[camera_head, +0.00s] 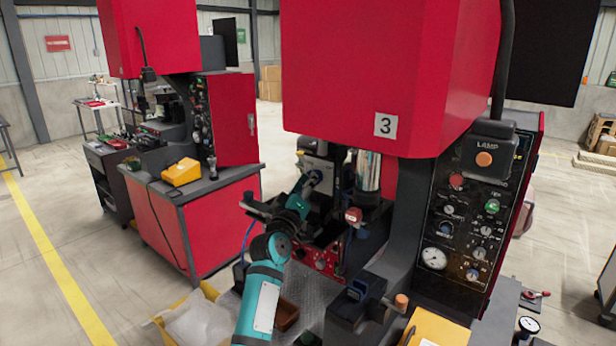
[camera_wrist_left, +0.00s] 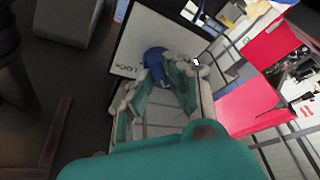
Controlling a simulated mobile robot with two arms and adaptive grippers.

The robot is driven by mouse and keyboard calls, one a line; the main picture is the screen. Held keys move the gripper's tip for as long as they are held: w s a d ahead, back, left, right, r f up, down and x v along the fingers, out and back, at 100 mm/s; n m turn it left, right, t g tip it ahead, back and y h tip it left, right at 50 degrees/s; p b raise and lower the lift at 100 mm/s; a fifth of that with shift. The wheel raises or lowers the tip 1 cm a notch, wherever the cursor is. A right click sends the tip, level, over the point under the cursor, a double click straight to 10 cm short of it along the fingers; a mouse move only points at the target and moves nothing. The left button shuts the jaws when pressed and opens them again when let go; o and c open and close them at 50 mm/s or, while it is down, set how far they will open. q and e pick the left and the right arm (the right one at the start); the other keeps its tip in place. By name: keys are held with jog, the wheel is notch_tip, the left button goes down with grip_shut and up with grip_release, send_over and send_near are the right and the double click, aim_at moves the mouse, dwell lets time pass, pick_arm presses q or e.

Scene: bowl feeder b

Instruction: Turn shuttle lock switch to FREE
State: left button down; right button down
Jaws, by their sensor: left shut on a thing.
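The shuttle lock switch is a blue knob (camera_wrist_left: 154,57) on a pale plate (camera_wrist_left: 140,40) marked LOCK, seen in the left wrist view. My left gripper (camera_wrist_left: 160,78) has its teal and grey fingers closed on the knob. In the head view my teal left arm reaches in from below, and the left gripper (camera_head: 314,178) is at the pale plate (camera_head: 322,168) under the red press head. The knob is mostly hidden by the gripper there, so which way it points cannot be told. My right gripper is in neither view.
The red press head (camera_head: 370,80) marked 3 hangs above the arm. A black control panel (camera_head: 465,225) with gauges and buttons stands to the right. A yellow bin (camera_head: 157,322) with bagged contents is at lower left. Another red machine (camera_head: 190,240) stands behind left.

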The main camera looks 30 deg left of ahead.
pick_arm(q)
jog(key=shift+a+r, duration=0.1)
jog(key=shift+r, duration=0.4)
jog(key=c, duration=1.3)
grip_release()
jog(key=shift+w+f, duration=0.1)
jog(key=v, duration=1.2)
jog(key=shift+f, duration=0.15)
